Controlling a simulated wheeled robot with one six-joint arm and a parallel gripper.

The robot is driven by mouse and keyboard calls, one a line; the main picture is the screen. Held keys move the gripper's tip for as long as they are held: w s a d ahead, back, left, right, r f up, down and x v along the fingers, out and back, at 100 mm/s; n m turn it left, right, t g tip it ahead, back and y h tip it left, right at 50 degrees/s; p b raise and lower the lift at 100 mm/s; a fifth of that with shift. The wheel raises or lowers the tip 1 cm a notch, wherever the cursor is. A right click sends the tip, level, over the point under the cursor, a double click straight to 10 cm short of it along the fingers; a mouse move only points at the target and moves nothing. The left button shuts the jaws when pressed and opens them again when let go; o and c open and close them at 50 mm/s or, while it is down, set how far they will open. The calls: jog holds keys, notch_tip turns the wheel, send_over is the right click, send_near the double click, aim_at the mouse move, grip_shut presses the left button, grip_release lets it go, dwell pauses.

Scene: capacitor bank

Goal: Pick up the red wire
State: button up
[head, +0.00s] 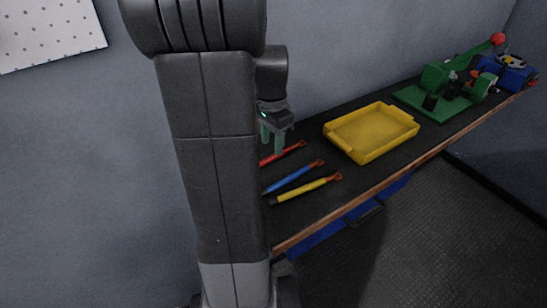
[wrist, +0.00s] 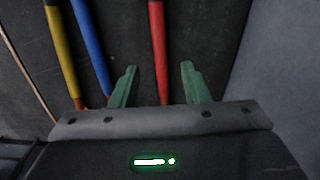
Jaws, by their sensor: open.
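The red wire (head: 284,154) lies on the dark bench top, the farthest back of three wires, with part of it hidden behind my arm in the head view. In the wrist view the red wire (wrist: 158,50) runs from the top edge down to between the fingers. My gripper (head: 273,142) is open, with its green fingertips (wrist: 160,84) on either side of the red wire and touching neither side that I can see. The height of the fingertips above the bench is hard to tell.
A blue wire (head: 293,178) and a yellow wire (head: 306,190) lie in front of the red one. A yellow tray (head: 350,150) stands to the right. Beyond it are a green clamp device (head: 437,104) and a blue device (head: 512,72). The grey wall (head: 330,50) is close behind.

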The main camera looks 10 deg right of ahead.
aim_at(272, 155)
notch_tip(272, 155, down, 4)
jog(key=shift+w+f, duration=0.1)
jog(key=shift+f, duration=0.1)
grip_shut()
jog(key=shift+r, duration=0.15)
